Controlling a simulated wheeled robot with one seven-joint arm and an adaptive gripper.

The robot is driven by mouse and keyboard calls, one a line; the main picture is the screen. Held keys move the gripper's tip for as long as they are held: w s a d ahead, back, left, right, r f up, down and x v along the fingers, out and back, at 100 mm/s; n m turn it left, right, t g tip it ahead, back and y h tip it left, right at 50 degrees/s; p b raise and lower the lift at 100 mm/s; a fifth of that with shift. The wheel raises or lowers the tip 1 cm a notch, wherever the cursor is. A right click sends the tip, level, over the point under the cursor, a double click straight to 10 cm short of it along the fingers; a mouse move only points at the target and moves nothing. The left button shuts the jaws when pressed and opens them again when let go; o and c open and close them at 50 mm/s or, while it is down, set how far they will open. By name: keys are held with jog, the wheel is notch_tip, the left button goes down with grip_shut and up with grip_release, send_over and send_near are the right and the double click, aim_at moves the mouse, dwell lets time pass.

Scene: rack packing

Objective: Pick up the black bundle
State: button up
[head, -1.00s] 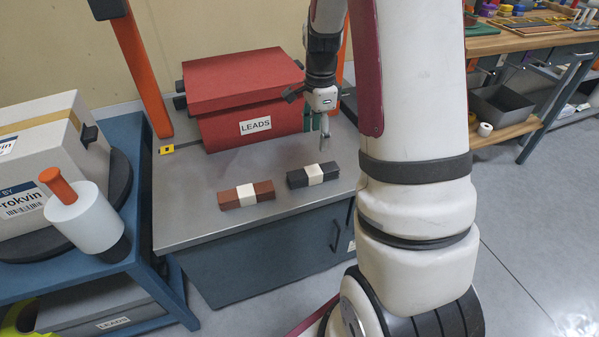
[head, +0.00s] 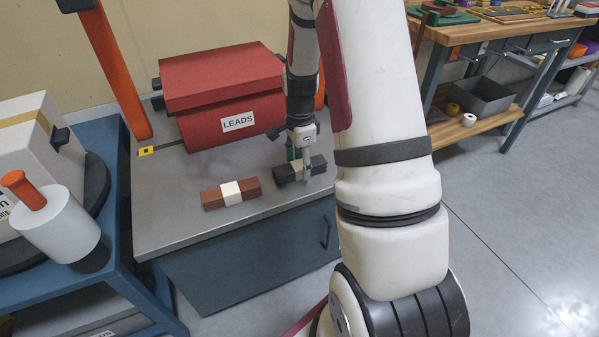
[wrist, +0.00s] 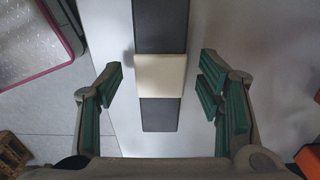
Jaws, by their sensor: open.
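The black bundle (head: 318,164) is a dark block with a pale band round its middle, lying on the grey metal worktop (head: 185,221). In the wrist view the bundle (wrist: 160,31) runs lengthwise up the picture, with its cream band (wrist: 160,75) between the finger pads. My gripper (head: 300,168) is over the bundle in the head view and hides part of it. In the wrist view my gripper (wrist: 160,92) is open, with green-padded fingers on both sides of the bundle and a gap on each side.
A brown bundle (head: 213,200) with a white band lies left of the black one. A red box (head: 222,85) labelled LEADS stands behind. An orange post (head: 115,70) rises at the worktop's back left. A blue bench (head: 122,225) with a white cylinder (head: 62,226) stands left.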

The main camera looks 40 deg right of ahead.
jog(key=shift+f, duration=0.75)
jog(key=shift+r, duration=0.1)
jog(key=shift+c, duration=0.2)
jog(key=c, duration=1.4)
jog(key=shift+r, duration=0.1)
